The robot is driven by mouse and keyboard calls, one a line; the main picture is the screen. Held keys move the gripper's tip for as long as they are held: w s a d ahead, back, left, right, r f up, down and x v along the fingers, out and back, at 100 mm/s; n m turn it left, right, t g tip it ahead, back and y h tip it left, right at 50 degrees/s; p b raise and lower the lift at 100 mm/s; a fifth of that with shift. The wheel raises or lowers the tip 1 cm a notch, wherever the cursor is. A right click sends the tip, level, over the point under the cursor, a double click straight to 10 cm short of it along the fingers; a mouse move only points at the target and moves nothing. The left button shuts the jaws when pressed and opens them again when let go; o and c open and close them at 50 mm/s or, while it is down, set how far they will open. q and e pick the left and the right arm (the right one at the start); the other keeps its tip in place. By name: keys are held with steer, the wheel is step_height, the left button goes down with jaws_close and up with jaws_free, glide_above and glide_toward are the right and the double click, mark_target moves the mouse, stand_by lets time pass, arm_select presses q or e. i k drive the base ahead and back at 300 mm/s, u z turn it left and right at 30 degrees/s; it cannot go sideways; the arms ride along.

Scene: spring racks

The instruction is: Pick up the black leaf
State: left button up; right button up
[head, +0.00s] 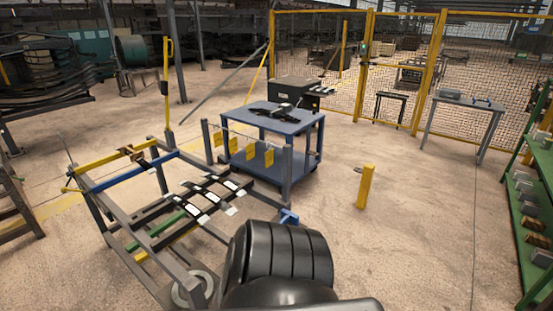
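Several dark, narrow leaves with white patches (212,196) lie side by side across the grey metal rack (137,175) at the left of the head view. A black piece with a pale part on it (284,112) lies on top of the blue cart (262,120) behind the rack. I cannot tell which of these is the black leaf the task names. Neither of my grippers shows. A large black ribbed shape at the bottom centre, which looks like part of my own body, hides the near right end of the rack.
Yellow tags (250,152) hang along a bar at the rack's far end. A yellow post (365,186) stands on open floor to the right. A green shelf (530,230) is at the right edge. A grey table (466,103) stands before yellow-framed mesh fencing (440,60).

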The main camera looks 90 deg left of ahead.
mark_target(240, 192)
steer(key=u, duration=1.45)
steer(key=i, duration=3.25)
steer(key=u, duration=2.55)
